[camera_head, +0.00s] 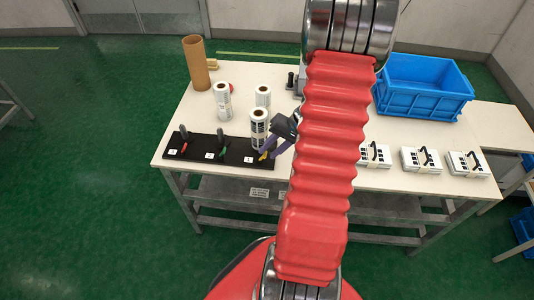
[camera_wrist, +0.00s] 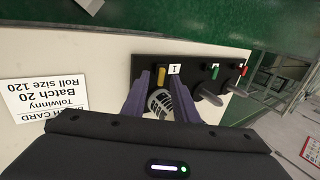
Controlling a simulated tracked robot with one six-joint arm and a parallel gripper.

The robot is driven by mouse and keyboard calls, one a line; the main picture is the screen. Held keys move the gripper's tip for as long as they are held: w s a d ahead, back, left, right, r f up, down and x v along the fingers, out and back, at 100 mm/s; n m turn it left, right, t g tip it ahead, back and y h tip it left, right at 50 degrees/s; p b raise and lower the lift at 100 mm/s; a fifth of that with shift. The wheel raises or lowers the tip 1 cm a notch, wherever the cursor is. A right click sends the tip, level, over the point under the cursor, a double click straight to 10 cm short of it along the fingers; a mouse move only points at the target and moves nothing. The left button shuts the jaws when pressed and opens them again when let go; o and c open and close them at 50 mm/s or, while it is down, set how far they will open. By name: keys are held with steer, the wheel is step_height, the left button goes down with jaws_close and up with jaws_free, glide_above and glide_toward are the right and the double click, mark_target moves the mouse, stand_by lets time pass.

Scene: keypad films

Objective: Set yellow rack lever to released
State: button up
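The yellow lever (camera_head: 263,156) stands at the right end of a black lever rack (camera_head: 235,153) on the table's front edge. In the wrist view its yellow part (camera_wrist: 162,76) shows beside a label marked 1. My gripper (camera_head: 271,149) is at this lever. In the wrist view my gripper (camera_wrist: 161,82) is open, with one purple finger on each side of the yellow part. I cannot tell whether a finger touches it. A pale striped object (camera_wrist: 160,103) shows between the fingers, partly hidden by my gripper body.
The green lever (camera_head: 221,142) and red lever (camera_head: 183,143) stand farther left on the rack. A film roll (camera_head: 259,120) stands close behind my gripper, other rolls (camera_head: 222,95) farther back. A blue crate (camera_head: 423,95) and several white packs (camera_head: 421,159) are at right. A batch card (camera_wrist: 42,97) lies nearby.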

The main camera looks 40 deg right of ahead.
steer(key=v, duration=1)
steer(key=shift+s+r, duration=0.2)
stand_by(0.3)
steer(key=s+a+r+n+h, duration=0.1)
steer(key=a+r+n, duration=0.2)
steer(key=a+r, duration=0.3)
steer(key=s+a+r+n+h, duration=0.1)
steer(key=a+r+n, duration=0.3)
steer(key=a, duration=1.2)
steer(key=s+a+r+n+h, duration=0.1)
steer(key=a+r+n, duration=0.2)
steer(key=a+r, duration=0.6)
steer(key=shift+a+t+h, duration=0.4)
steer(key=shift+a, duration=0.7)
